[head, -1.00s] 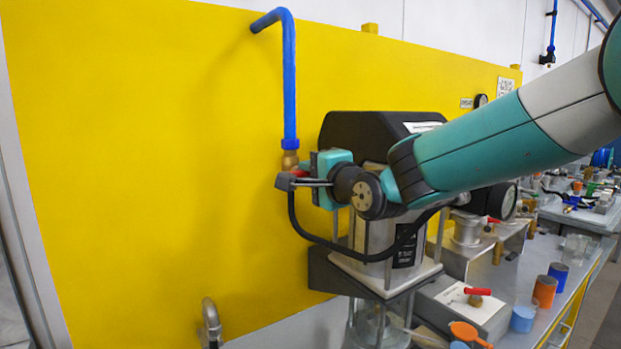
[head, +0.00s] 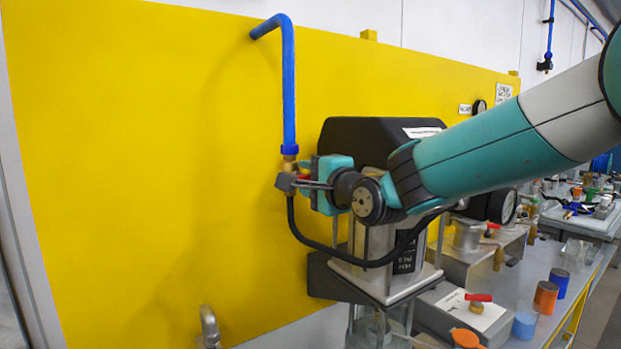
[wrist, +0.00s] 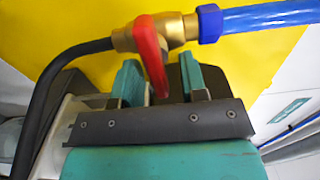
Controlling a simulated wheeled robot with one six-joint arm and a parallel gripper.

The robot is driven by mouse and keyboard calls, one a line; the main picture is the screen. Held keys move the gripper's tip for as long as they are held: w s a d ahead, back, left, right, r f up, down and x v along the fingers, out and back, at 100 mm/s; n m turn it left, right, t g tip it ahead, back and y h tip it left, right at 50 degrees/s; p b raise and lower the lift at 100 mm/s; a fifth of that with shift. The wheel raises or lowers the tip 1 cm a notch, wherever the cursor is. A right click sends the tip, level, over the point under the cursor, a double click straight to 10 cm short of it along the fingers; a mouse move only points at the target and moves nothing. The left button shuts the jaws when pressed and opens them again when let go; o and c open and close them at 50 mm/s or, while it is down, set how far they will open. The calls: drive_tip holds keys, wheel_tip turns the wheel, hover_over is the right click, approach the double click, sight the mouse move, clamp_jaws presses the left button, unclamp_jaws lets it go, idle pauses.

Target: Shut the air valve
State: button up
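The air valve has a brass body (wrist: 175,28) and a red lever handle (wrist: 151,55). It sits at the end of a blue pipe (head: 289,90) on the yellow panel. In the wrist view the handle points down towards my gripper, crosswise to the pipe. My gripper (wrist: 158,77) is open, with one finger on each side of the handle and gaps showing beside it. In the head view my gripper (head: 293,181) is at the valve and hides most of it.
A black hose (head: 340,255) runs from the valve under my wrist. A motor unit with a black cover (head: 365,140) stands close behind my gripper. A bench with cups (head: 545,297) and another red-handled valve (head: 478,298) is at the lower right. The yellow panel (head: 150,150) is bare at left.

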drive_tip(key=b+v, duration=0.5)
drive_tip(key=v, duration=1.2)
drive_tip(key=shift+s, duration=0.2)
drive_tip(key=shift+d, duration=0.15)
drive_tip(key=s+d+f+n+g+h, duration=0.2)
drive_tip(key=s+f+n+g, duration=0.5)
drive_tip(key=s+f+n, duration=0.1)
drive_tip(key=s+d+f+n+g+h, duration=0.3)
drive_tip(key=s+f+n+g, duration=0.4)
drive_tip(key=s+f+n, duration=0.2)
drive_tip(key=s+f, duration=0.2)
drive_tip(key=s, duration=0.2)
drive_tip(key=shift+f, duration=0.2)
drive_tip(key=shift+d, duration=0.15)
